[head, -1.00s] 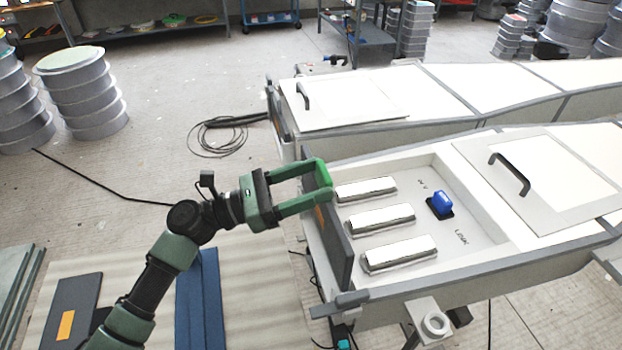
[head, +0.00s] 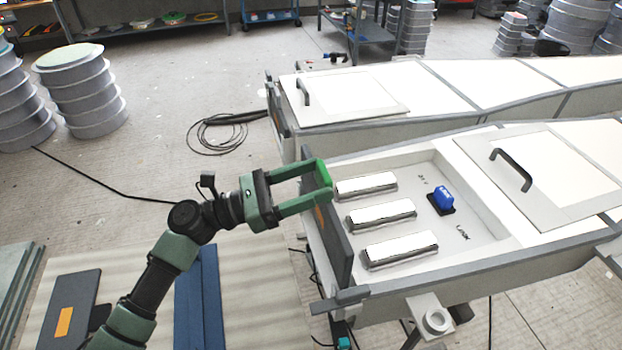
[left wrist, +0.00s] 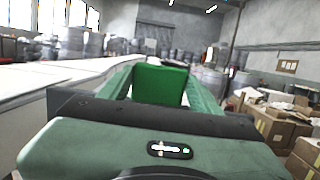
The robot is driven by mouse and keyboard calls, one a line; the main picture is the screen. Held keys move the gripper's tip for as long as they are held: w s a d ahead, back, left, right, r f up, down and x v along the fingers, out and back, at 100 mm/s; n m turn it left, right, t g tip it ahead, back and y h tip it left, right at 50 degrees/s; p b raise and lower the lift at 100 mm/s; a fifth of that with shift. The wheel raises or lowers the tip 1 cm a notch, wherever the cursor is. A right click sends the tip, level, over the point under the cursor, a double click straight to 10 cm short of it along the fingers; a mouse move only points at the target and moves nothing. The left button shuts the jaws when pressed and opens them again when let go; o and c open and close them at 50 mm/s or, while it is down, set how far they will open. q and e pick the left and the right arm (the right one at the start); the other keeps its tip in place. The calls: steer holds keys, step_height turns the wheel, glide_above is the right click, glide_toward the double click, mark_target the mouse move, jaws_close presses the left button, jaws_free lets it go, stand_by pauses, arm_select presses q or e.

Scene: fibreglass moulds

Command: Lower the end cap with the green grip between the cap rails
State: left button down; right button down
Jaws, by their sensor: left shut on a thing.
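The end cap (head: 338,245) is a dark grey panel with an orange patch on its outer face. It stands roughly upright at the open near end of the front white mould (head: 470,285). Its green grip (head: 323,172) is at the top. My left gripper (head: 316,186) is shut on this green grip, which also shows between the fingers in the left wrist view (left wrist: 159,84). A grey rail piece (head: 340,301) sticks out at the mould's front corner, by the cap's lower edge. The other rail is hard to make out. I cannot tell whether the cap is seated between them.
Inside the mould are several pale metal blocks (head: 381,214) and a blue knob (head: 443,198). A second mould (head: 345,97) lies behind. A dark panel with an orange patch (head: 75,300) and a blue panel (head: 200,300) lie on the floor mat (head: 255,300).

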arm_select(q)
steer(key=shift+f+b, duration=3.6)
steer(key=shift+f, duration=1.2)
steer(key=shift+c, duration=1.2)
jaws_free()
steer(key=shift+s+a+f, duration=0.1)
steer(key=shift+a+f, duration=0.05)
steer(key=shift+a, duration=0.1)
steer(key=b, duration=0.2)
glide_toward(319, 213)
steer(key=shift+w+d, duration=0.2)
steer(key=shift+w, duration=0.05)
steer(key=shift+s, duration=0.1)
